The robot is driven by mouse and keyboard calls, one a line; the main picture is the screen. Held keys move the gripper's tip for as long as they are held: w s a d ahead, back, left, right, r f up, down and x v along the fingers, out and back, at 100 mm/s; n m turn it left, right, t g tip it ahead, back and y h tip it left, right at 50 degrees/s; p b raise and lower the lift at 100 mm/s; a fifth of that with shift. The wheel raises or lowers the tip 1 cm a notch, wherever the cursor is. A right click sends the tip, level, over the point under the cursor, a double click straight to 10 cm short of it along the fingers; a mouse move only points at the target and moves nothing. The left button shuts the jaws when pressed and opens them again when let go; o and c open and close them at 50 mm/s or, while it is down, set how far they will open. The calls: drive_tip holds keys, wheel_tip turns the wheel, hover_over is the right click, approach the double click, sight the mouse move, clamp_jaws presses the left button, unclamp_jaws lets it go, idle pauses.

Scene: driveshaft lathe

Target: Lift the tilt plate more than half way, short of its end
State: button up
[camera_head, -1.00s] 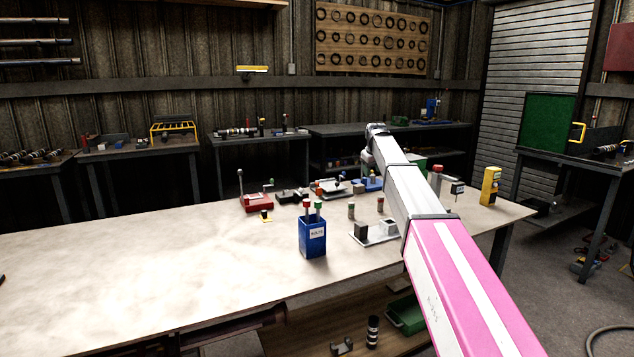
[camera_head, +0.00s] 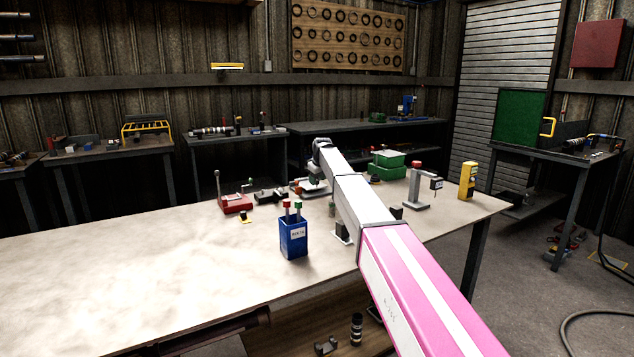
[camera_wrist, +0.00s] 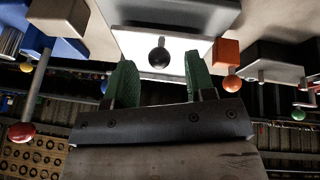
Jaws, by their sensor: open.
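In the wrist view my gripper (camera_wrist: 160,80) is open, its two green fingertips apart. A black ball knob (camera_wrist: 159,55) shows between and just beyond the fingertips, in front of a bright white plate (camera_wrist: 135,43) under a grey block. This looks like the tilt plate, but I cannot be sure. I cannot tell whether the fingers touch the knob. In the head view my gripper (camera_head: 314,186) is small and dark at the arm's end, over the row of devices. My arm hides part of that row, and the plate's tilt cannot be read there.
In the wrist view an orange block with a red ball (camera_wrist: 233,84) is close right, and a red-balled lever (camera_wrist: 22,131) is left. On the bench are a red lever device (camera_head: 235,204), a blue box (camera_head: 293,238) and a yellow device (camera_head: 467,180). The bench's left is clear.

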drive_tip(key=shift+w+f, duration=0.25)
drive_tip(key=shift+f, duration=0.35)
clamp_jaws()
drive_tip(key=shift+w+a+r+g+h, duration=0.2)
drive_tip(key=shift+w+r+g+h, duration=0.1)
drive_tip(key=shift+r+g, duration=0.25)
drive_tip(key=shift+w+a+r+g+h, duration=0.2)
drive_tip(key=shift+w+r+g+h, duration=0.1)
drive_tip(key=shift+r, duration=0.35)
drive_tip(key=shift+w+a+r+g+h, duration=0.2)
drive_tip(key=shift+w+r+g+h, duration=0.1)
drive_tip(key=shift+r+g, duration=0.25)
drive_tip(key=shift+w+a+r, duration=0.15)
drive_tip(key=shift+w+r, duration=0.05)
drive_tip(key=shift+r, duration=0.45)
drive_tip(key=shift+w+a+r, duration=0.4)
drive_tip(key=shift+w+r, duration=0.15)
drive_tip(key=shift+r, duration=0.15)
unclamp_jaws()
drive_tip(key=shift+w, duration=0.1)
